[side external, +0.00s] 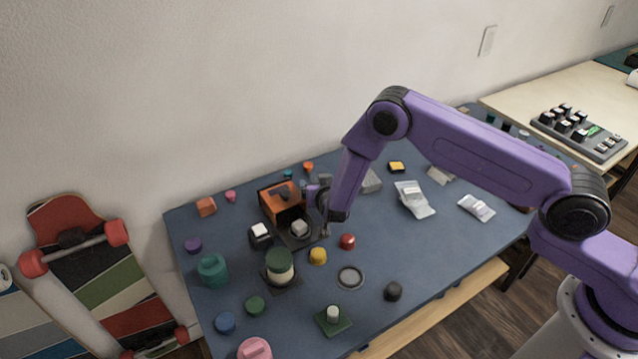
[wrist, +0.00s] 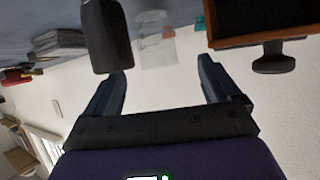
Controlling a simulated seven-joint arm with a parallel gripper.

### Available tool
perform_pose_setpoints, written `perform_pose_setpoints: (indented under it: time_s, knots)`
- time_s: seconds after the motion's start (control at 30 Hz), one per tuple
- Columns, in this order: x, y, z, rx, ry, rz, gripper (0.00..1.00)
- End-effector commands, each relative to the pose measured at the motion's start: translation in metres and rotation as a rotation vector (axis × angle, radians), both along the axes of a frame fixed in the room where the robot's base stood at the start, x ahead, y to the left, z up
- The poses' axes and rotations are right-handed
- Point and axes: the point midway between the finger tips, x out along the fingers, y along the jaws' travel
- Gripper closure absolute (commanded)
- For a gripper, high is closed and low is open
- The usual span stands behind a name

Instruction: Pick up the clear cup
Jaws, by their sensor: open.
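The clear cup (wrist: 157,50) shows in the wrist view as a pale see-through shape, ahead of the gap between my fingers. My gripper (wrist: 161,68) is open, with one finger to each side of the cup in the picture, and nothing is held. I cannot tell how far the fingertips are from the cup. In the side view my gripper (side external: 325,226) is low over the blue table, just right of the orange box. The cup cannot be made out clearly there; my arm covers much of that spot.
The orange box (side external: 279,197) is close to my gripper; its dark opening (wrist: 262,18) shows in the wrist view. A grey stack (wrist: 60,43) lies on the cup's other side. A dark shape (wrist: 106,36) stands close by. A red knob (side external: 347,241) and yellow knob (side external: 318,256) sit nearby.

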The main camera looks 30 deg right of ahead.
Motion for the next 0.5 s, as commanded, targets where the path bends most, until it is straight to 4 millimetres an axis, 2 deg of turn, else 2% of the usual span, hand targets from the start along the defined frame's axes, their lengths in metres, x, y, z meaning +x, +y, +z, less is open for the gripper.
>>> perform_pose_setpoints:
  time_s: [0.2,0.5]
  knots:
    - [0.025,-0.01,-0.013,0.001,0.0,0.0,0.1]
    - [0.038,-0.017,-0.02,0.001,0.001,0.0,0.1]
